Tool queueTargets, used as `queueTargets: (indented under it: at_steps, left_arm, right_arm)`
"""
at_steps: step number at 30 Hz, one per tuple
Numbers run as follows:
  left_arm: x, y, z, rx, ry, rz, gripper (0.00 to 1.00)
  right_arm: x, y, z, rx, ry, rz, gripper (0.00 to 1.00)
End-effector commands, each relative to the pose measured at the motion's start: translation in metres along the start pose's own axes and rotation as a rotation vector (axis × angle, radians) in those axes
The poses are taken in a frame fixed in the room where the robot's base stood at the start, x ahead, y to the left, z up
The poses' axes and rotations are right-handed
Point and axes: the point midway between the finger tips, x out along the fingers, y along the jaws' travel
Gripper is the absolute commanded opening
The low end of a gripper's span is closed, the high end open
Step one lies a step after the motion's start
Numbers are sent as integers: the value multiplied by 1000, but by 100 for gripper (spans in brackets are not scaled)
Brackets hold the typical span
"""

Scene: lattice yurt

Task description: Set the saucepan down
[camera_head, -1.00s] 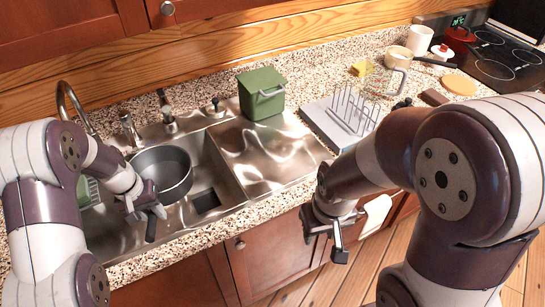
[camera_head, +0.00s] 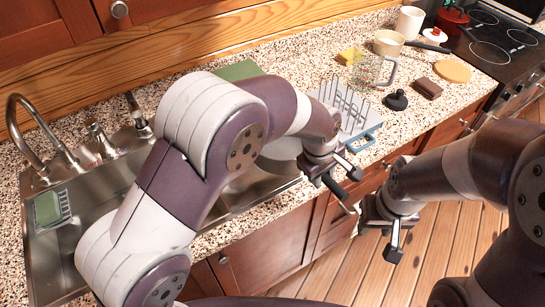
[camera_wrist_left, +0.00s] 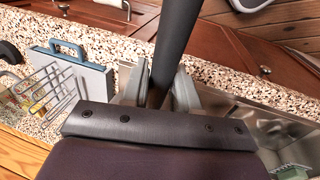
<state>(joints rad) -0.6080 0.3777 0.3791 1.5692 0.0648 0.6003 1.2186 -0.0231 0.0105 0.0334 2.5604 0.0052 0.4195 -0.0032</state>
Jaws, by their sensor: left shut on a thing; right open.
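My left gripper (camera_head: 331,176) is shut on the saucepan's dark handle (camera_head: 335,186), whose end sticks out over the counter's front edge. In the left wrist view the handle (camera_wrist_left: 177,42) runs up from between the fingers. The saucepan's body is mostly hidden behind my left arm; a grey rounded part (camera_head: 282,154) beside the arm seems to be it, over the drainboard side of the sink. I cannot tell whether it touches the surface. My right gripper (camera_head: 381,236) is open and empty, in front of the cabinets.
A wire rack (camera_head: 345,100) and a blue-handled board (camera_head: 367,139) lie just right of my left gripper. A black knobbed thing (camera_head: 396,100), a brown block (camera_head: 427,88) and a glass jug (camera_head: 370,70) stand beyond.

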Motion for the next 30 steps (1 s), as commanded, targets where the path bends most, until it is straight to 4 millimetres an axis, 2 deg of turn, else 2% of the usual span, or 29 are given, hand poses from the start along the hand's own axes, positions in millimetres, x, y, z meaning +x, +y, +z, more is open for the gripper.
queueTargets:
  at_steps: [1,6,10,14,18,21,26,27,29,30]
  left_arm:
    - [2,-6,-15,-8,0,-4,0]
    - [30,-25,-61,-8,1,-2,0]
    - [44,-35,-83,-5,1,0,0]
    - [54,-40,-90,-1,0,0,0]
    - [79,-46,-90,-1,-1,-2,0]
    - [89,-47,-90,0,1,1,0]
    - [91,-48,-89,0,0,0,0]
    - [92,-49,-88,-1,-2,-3,36]
    - [92,-49,-88,-2,-2,-3,55]
    - [92,-49,-88,-2,-2,-3,55]
  right_arm:
    - [-9,0,-1,0,0,0,43]
    - [-23,0,-3,0,0,0,43]
    - [-27,0,-3,0,0,0,43]
    - [-31,0,-4,0,0,0,43]
    - [-41,0,-5,0,0,0,43]
    - [-42,0,-5,0,0,0,43]
    - [-40,0,-5,0,0,0,43]
    - [-40,0,-5,0,0,0,43]
    - [-40,0,-5,0,0,0,43]
    - [-40,0,-5,0,0,0,43]
